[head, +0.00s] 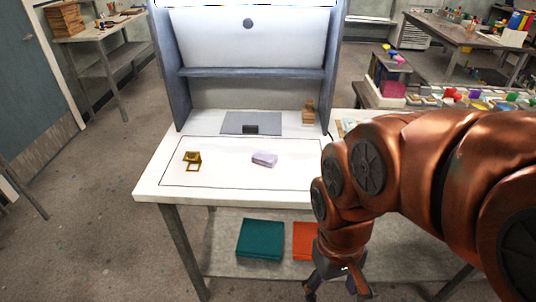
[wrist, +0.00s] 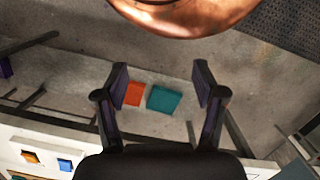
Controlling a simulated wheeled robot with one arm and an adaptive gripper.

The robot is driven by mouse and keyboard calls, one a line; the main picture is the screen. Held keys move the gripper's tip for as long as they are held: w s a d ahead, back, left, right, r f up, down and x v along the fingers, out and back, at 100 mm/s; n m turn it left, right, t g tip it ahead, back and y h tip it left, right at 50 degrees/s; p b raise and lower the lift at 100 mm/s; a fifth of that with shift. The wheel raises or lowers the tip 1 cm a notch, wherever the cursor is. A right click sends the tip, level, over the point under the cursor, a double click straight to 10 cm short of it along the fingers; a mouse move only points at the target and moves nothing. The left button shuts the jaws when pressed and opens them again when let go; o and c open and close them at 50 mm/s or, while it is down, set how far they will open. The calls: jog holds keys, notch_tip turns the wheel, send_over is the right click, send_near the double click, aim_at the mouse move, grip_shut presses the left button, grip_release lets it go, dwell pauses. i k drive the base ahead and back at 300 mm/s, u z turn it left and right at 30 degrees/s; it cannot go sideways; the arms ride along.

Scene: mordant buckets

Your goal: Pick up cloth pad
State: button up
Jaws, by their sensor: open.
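A small pale lavender pad (head: 264,159), which looks like the cloth pad, lies on the white tabletop (head: 150,187) inside a thin dark outline. My gripper (head: 336,289) hangs low in front of the table at the right, below the tabletop and well apart from the pad. The wrist view shows my gripper (wrist: 161,75) open, with nothing between its fingers. I cannot clearly identify the pad in the wrist view.
A brass folding piece (head: 192,160) lies left of the pad. A grey mat (head: 240,121) with a dark block and a wooden figure (head: 308,114) are behind, under a grey shelf hood (head: 250,73). Teal (head: 260,240) and orange (head: 303,240) pieces are on the lower shelf.

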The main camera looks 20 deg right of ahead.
aim_at(260, 156)
jog(key=u, duration=0.5)
jog(key=k, duration=0.6)
jog(key=u, duration=0.95)
jog(key=i, duration=1.15)
jog(key=z, duration=0.8)
